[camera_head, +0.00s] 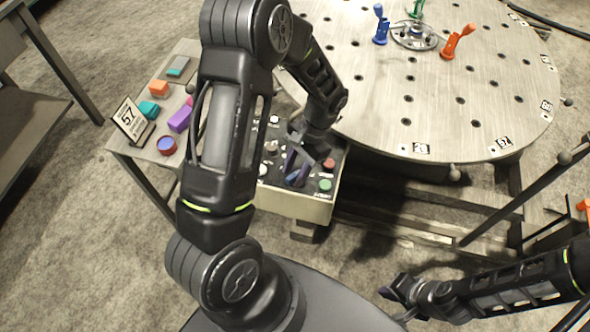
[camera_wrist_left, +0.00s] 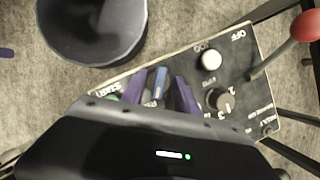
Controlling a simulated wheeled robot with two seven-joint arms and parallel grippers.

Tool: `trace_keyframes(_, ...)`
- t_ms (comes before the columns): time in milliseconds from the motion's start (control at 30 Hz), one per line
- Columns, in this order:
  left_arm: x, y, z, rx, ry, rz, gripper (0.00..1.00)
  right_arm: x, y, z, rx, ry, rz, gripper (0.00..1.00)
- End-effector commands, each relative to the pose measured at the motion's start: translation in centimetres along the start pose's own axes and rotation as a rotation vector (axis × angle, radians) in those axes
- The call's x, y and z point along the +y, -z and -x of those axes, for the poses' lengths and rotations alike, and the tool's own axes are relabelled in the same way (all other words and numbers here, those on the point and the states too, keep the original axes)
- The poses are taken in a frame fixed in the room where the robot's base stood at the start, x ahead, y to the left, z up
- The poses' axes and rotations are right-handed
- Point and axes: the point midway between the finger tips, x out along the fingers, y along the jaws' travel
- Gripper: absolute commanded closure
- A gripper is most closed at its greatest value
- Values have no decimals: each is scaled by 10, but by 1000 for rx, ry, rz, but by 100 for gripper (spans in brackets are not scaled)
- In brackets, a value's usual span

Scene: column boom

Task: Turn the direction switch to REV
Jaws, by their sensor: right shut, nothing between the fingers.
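The control box (camera_head: 307,207) with a dark panel stands beside the round table. A blue switch handle (camera_head: 292,178) stands on its panel; I take it for the direction switch, but its label is not readable. In the left wrist view the blue handle (camera_wrist_left: 160,80) lies between the two purple fingers, with small gaps at both sides. My left gripper (camera_head: 298,163) reaches down over the panel, open around the handle; it also shows in the wrist view (camera_wrist_left: 159,94). My right gripper (camera_head: 392,291) is shut and empty, low at the right, away from the box.
The panel also has a red button (camera_head: 329,163), a green button (camera_head: 325,185), a white button (camera_wrist_left: 211,60), a numbered knob (camera_wrist_left: 222,101) and a red-balled lever (camera_wrist_left: 305,27). A side table (camera_head: 125,153) with coloured blocks stands left. The round table (camera_head: 440,110) is behind.

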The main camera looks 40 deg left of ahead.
Motion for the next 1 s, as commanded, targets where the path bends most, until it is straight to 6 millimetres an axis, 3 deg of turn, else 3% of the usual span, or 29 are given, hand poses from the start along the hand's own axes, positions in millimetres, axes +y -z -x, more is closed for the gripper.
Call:
trace_keyframes(367,0,1,8,1,0,1,64,0,0,-1,0,0,0,100)
trace_keyframes(733,0,1,65,3,0,0,64,2,0,-6,0,0,0,100)
trace_keyframes(1000,0,0,78,-1,-1,0,64,2,0,-6,1,0,0,100)
